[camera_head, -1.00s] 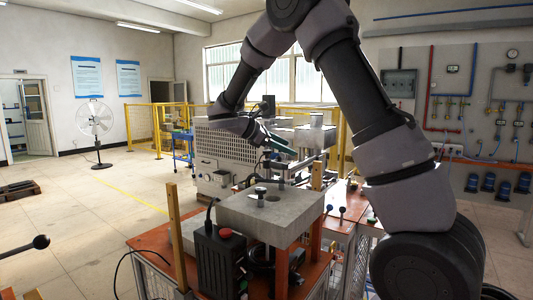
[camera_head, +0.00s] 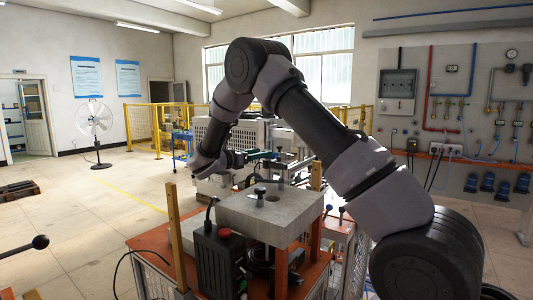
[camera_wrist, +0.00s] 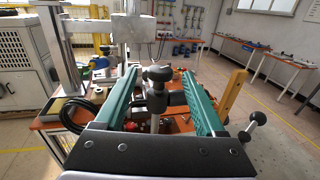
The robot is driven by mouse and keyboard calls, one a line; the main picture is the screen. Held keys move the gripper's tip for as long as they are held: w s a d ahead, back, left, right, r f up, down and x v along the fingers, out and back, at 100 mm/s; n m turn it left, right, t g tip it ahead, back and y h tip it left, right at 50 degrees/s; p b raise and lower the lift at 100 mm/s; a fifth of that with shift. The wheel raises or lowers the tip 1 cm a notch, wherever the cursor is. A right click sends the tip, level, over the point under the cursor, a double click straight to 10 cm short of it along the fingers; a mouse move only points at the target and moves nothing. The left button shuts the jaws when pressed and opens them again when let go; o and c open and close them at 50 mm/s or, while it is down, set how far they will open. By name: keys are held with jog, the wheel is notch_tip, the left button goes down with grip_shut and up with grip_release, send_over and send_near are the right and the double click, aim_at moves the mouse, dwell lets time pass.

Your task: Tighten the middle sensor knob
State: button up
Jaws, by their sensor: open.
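A black knob (camera_wrist: 158,74) on a metal stem stands upright in the wrist view, between the two green fingers of my gripper (camera_wrist: 159,84). The fingers are open, with a gap on either side of the knob; I cannot tell how far beyond the tips it stands. In the head view my gripper (camera_head: 268,155) is held level behind the grey block (camera_head: 240,211). A black-topped knob (camera_head: 260,191) stands on that block. I cannot tell whether it is the knob in the wrist view, or which is the middle sensor knob.
A black box with a red button (camera_head: 225,233) stands in front of the block. A wooden post (camera_head: 174,235) rises beside it. In the wrist view a metal column (camera_wrist: 60,55) stands left, and a wooden bar (camera_wrist: 233,94) and ball-ended lever (camera_wrist: 253,124) are right.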

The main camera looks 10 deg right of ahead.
jog(key=shift+x, duration=1.85)
grip_shut()
jog(key=shift+m+g+h, duration=0.3)
jog(key=shift+m+g, duration=0.1)
jog(key=shift+g, duration=0.1)
jog(key=m+g+h, duration=0.1)
jog(key=g, duration=0.1)
jog(key=shift+a+m+g, duration=0.1)
jog(key=shift+m+g, duration=0.2)
jog(key=shift+m, duration=0.1)
jog(key=shift+m+g+h, duration=0.5)
jog(key=shift+m+g, duration=1.3)
jog(key=shift+g, duration=1)
grip_release()
